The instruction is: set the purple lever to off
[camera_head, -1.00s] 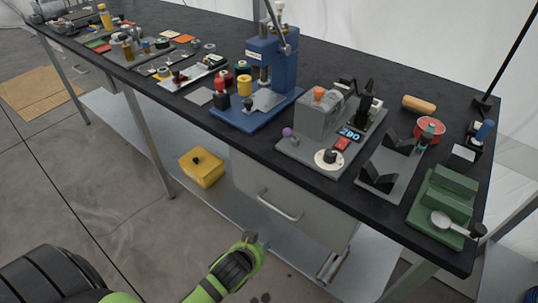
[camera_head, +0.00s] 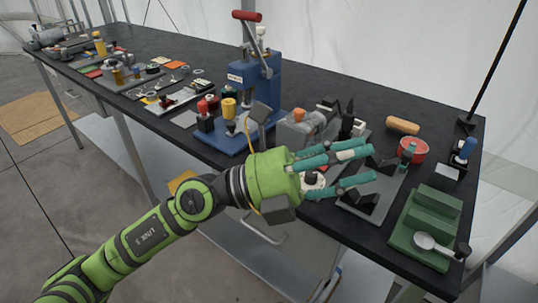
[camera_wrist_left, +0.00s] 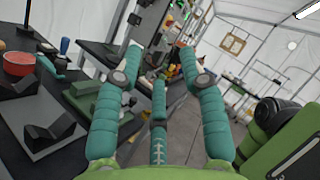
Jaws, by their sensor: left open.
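The purple lever is not visible in either view now; my left gripper and wrist cover the area at the front left of the grey control box. The grey box (camera_head: 293,131) with its orange button (camera_head: 298,114) shows partly behind my fingers in the head view. My left gripper (camera_head: 372,166) is open and empty, its teal fingers spread and pointing right over the box's base and the black V-blocks. Part of a white dial (camera_head: 313,180) shows between the fingers. In the wrist view the open fingers (camera_wrist_left: 158,62) point along the bench, with nothing between them.
A blue press (camera_head: 250,80) stands just left of the grey box. A V-block plate (camera_head: 372,208), a red tin (camera_head: 418,146) and a green block with a spoon (camera_head: 432,215) are to the right. The red tin (camera_wrist_left: 18,64) also shows in the wrist view.

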